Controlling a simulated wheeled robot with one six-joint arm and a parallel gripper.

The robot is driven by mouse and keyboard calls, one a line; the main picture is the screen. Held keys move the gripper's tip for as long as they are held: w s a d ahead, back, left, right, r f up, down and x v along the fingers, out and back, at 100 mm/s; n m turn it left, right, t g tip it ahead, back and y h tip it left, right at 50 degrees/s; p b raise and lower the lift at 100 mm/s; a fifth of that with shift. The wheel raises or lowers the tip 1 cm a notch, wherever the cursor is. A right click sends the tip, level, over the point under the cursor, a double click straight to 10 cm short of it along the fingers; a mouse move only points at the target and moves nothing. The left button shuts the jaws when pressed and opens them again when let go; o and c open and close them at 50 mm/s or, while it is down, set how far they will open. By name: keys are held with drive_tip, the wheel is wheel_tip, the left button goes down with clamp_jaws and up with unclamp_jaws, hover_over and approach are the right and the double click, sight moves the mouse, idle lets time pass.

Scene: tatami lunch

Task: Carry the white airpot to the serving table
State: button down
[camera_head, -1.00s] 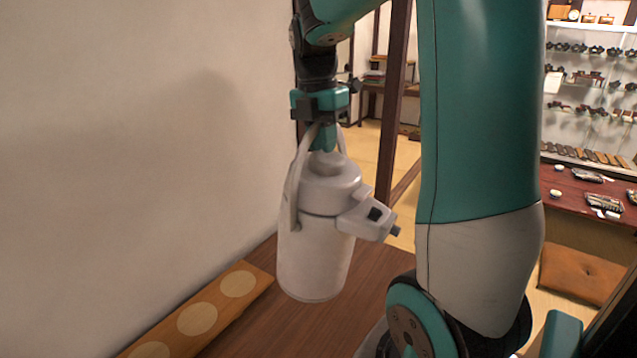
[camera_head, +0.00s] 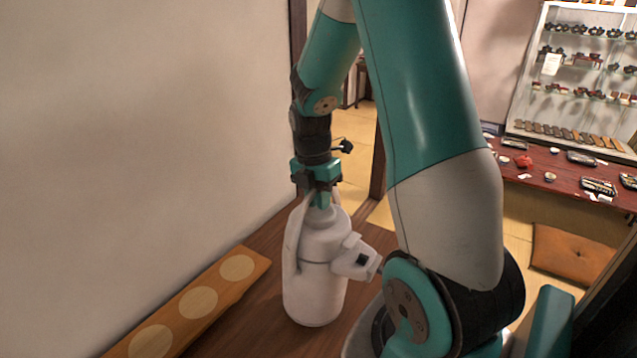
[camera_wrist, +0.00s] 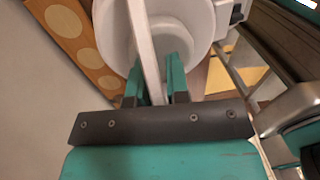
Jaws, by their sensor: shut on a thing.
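The white airpot (camera_head: 318,290) is upright over a dark brown wooden top (camera_head: 262,312) in the head view, its spout head pointing right. I cannot tell whether its base touches the wood. My gripper (camera_head: 321,198) is above it, shut on its raised carrying handle (camera_head: 294,235). In the wrist view, the handle (camera_wrist: 143,50) runs between the two teal fingers of my gripper (camera_wrist: 160,75), with the round white airpot lid (camera_wrist: 185,25) below. Which table is the serving table cannot be told from these frames.
A light wooden board (camera_head: 215,285) with several pale round discs lies left of the airpot, along the white wall (camera_head: 140,140). A low red table (camera_head: 560,180) with dishes, a brown cushion (camera_head: 572,252) and a glass shelf (camera_head: 580,70) stand at the right. Tatami floor shows behind.

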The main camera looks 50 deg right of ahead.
sight(319, 214)
drive_tip(key=shift+f+p, duration=0.3)
drive_tip(key=shift+f, duration=1.6)
drive_tip(key=c, duration=1.1)
unclamp_jaws()
drive_tip(key=shift+s+f, duration=0.1)
drive_tip(key=shift+f, duration=0.1)
drive_tip(key=shift+r, duration=0.1)
wheel_tip(319, 214, up, 12)
drive_tip(key=w+b, duration=0.1)
drive_tip(key=b, duration=0.2)
drive_tip(key=a+r+m+t, duration=0.1)
drive_tip(key=a+r+m, duration=0.15)
drive_tip(key=a, duration=0.85)
drive_tip(key=s+a+m+y, duration=0.2)
drive_tip(key=s+a+m, duration=0.3)
drive_tip(key=a, duration=0.5)
drive_tip(key=s+a+m+y, duration=0.2)
drive_tip(key=s+a+m, duration=0.3)
drive_tip(key=s+a, duration=0.4)
drive_tip(key=shift+s+a+r, duration=0.35)
drive_tip(key=shift+s+r, duration=0.05)
drive_tip(key=shift+s, duration=0.1)
